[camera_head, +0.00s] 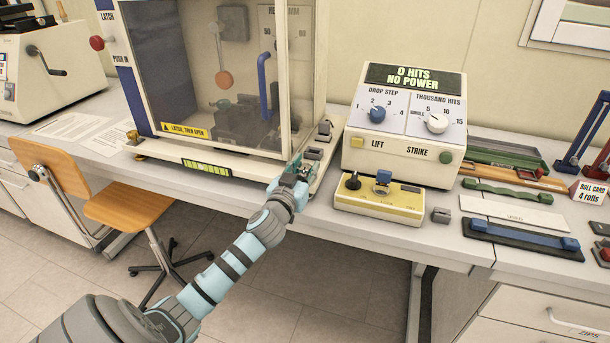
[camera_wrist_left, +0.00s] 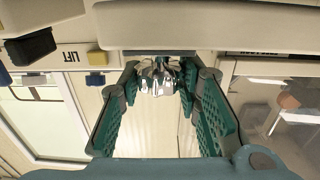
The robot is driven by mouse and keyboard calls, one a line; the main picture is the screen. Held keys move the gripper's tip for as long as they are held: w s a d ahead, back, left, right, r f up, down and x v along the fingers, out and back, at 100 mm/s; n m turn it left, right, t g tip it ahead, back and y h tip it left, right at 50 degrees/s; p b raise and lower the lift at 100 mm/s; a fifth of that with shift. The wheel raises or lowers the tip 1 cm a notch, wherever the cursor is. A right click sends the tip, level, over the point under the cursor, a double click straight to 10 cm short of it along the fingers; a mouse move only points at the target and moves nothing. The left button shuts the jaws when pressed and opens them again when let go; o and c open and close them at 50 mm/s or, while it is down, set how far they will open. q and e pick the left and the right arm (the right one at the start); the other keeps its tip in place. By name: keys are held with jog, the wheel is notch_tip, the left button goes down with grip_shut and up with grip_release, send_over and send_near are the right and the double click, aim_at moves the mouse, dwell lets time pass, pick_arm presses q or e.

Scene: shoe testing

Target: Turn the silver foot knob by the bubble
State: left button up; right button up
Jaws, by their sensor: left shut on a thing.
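The silver foot knob (camera_wrist_left: 156,82) shows in the left wrist view as a bright ribbed metal piece between my finger ends, under the cabinet's base edge. My left gripper (camera_head: 298,168) is at the front right corner of the test cabinet (camera_head: 235,150); its green fingers also show in the left wrist view (camera_wrist_left: 158,72). It is shut on the silver foot knob. In the head view the gripper hides the knob. The yellow-green bubble level (camera_head: 207,168) lies along the cabinet's front edge, left of my gripper. Its bubble is too small to read. My right gripper is not in view.
A control box (camera_head: 400,125) reading "0 HITS NO POWER" and a yellow box (camera_head: 378,200) with knobs stand just right of my gripper. A brass knob (camera_head: 135,136) is at the cabinet's front left. An orange chair (camera_head: 125,205) stands before the bench.

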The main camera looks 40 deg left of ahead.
aim_at(308, 172)
pick_arm(q)
jog(key=n+g+y+b, duration=0.2)
jog(key=y+b, duration=0.1)
jog(key=n+g+y+b, duration=0.2)
jog(key=y+b, duration=0.1)
jog(key=n+g+y+b, duration=0.2)
jog(key=n+b, duration=0.1)
jog(key=shift+d+f+y+b, duration=0.1)
jog(key=shift+f+y+b, duration=0.2)
jog(key=shift+y, duration=0.1)
jog(key=shift+r+n+g+y+b, duration=0.25)
jog(key=shift+n+g+y+b, duration=0.4)
jog(key=shift+g+b, duration=0.35)
jog(key=o, duration=1.2)
jog(key=shift+c, duration=0.2)
jog(key=v, duration=0.7)
jog(key=shift+s+d+r, duration=0.15)
jog(key=shift+d, duration=0.15)
jog(key=shift+a, duration=0.1)
